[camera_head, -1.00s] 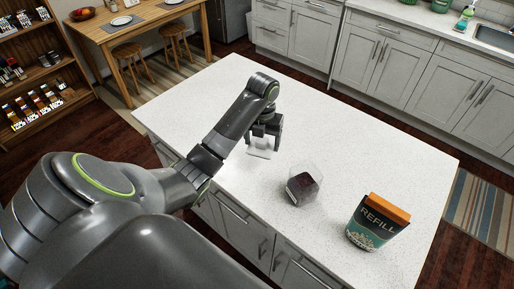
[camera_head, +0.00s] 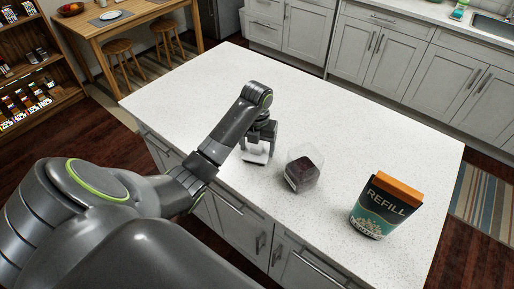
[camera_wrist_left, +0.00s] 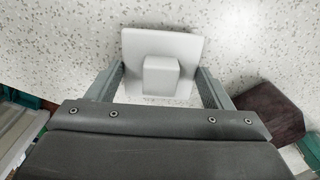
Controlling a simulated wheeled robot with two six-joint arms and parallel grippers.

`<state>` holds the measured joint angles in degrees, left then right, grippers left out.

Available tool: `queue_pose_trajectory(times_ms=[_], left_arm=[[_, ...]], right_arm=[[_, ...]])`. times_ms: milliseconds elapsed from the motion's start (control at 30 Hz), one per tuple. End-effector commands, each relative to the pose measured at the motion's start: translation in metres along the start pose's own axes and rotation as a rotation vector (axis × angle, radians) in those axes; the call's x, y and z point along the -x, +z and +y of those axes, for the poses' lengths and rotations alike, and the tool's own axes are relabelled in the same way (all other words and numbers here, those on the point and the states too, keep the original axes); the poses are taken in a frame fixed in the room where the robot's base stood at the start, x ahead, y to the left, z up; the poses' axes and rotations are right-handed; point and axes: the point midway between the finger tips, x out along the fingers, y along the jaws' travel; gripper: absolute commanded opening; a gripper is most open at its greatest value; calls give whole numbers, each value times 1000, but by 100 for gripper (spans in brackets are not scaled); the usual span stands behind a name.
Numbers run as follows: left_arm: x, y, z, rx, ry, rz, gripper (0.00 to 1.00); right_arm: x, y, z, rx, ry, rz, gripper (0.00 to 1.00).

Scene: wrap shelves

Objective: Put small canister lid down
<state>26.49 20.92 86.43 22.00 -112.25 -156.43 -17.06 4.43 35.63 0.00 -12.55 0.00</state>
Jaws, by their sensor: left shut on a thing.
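The small canister lid (camera_wrist_left: 163,50) is a white square plate with a block-shaped knob. My left gripper (camera_head: 258,147) is shut on it, with a finger at each side in the left wrist view. The lid also shows under the fingers in the head view (camera_head: 256,155), close over the white counter. I cannot tell whether it touches the surface. A clear canister with dark contents (camera_head: 303,172) stands lidless just right of the gripper; its dark contents also show at the right of the wrist view (camera_wrist_left: 270,112). My right gripper is not in view.
A teal REFILL pouch with an orange top (camera_head: 385,207) stands on the counter (camera_head: 370,130) at the right. The counter behind the gripper is clear. The counter's front edge runs close below the gripper and canister.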

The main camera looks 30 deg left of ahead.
Motion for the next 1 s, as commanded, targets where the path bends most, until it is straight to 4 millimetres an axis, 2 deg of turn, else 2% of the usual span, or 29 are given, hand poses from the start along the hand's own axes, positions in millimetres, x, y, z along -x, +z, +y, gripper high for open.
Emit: queue_pose_trajectory(times_ms=[300, 333, 500, 833, 1000], left_arm=[[-2, 0, 0, 0, 0, -1, 51], [-2, 0, 0, -1, 0, -1, 75], [-2, 0, 0, -1, 0, -1, 96], [0, 0, 0, 0, 0, -2, 96], [14, 1, 0, 0, 0, -3, 96]], right_arm=[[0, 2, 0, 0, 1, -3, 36], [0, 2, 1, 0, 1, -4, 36], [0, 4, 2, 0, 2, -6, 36], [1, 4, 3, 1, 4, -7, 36], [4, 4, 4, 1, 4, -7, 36]])
